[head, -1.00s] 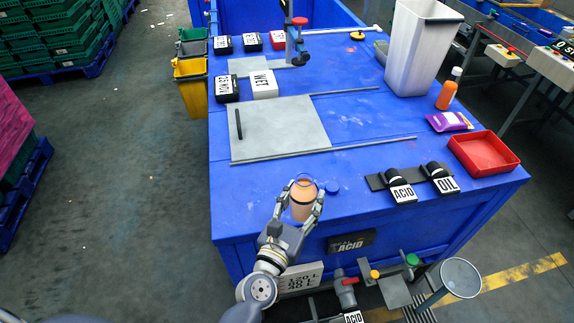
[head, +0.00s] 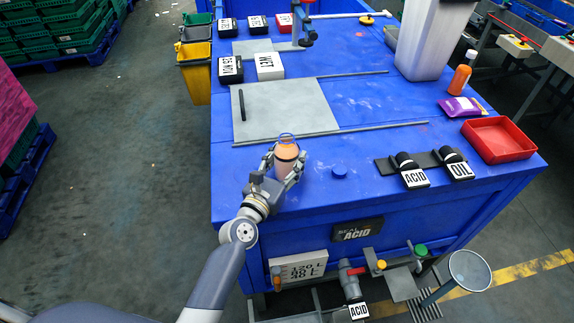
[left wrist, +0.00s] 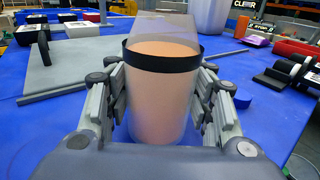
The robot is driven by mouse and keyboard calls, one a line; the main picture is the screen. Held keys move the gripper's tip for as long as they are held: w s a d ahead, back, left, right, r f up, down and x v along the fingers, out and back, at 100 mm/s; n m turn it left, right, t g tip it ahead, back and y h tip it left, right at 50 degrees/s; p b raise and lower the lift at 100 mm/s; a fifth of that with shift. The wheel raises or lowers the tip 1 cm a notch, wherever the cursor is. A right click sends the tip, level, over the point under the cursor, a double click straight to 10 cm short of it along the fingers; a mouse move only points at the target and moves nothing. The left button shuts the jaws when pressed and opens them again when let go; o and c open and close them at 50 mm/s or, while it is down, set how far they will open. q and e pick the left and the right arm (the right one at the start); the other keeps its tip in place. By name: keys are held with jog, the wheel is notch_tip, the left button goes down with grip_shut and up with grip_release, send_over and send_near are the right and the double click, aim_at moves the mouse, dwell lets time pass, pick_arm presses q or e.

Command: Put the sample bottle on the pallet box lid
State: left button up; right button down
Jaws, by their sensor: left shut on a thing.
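The sample bottle (head: 286,152), a clear jar with pale orange contents, is held upright in my left gripper (head: 288,166). The left wrist view shows the sample bottle (left wrist: 160,95) with a black band near its top and the grey fingers (left wrist: 160,110) closed on both sides of it. The pallet box lid (head: 330,215) is the large blue top under it. The bottle is over the front left part of the lid, just in front of the grey plate. I cannot tell whether its base touches the lid. My right gripper is out of view.
A grey plate (head: 285,112) and a metal rod (head: 380,128) lie behind the bottle. A blue cap (head: 339,172) lies to its right.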

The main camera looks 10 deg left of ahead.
pick_arm(q)
jog(key=shift+f, duration=0.1)
jog(key=o, duration=1.1)
jog(key=shift+r, duration=0.2)
jog(key=b+v, duration=0.2)
jog(key=v, duration=0.9)
jog(key=shift+f, duration=0.15)
jog(key=shift+s+a, duration=0.15)
jog(key=shift+s, duration=0.4)
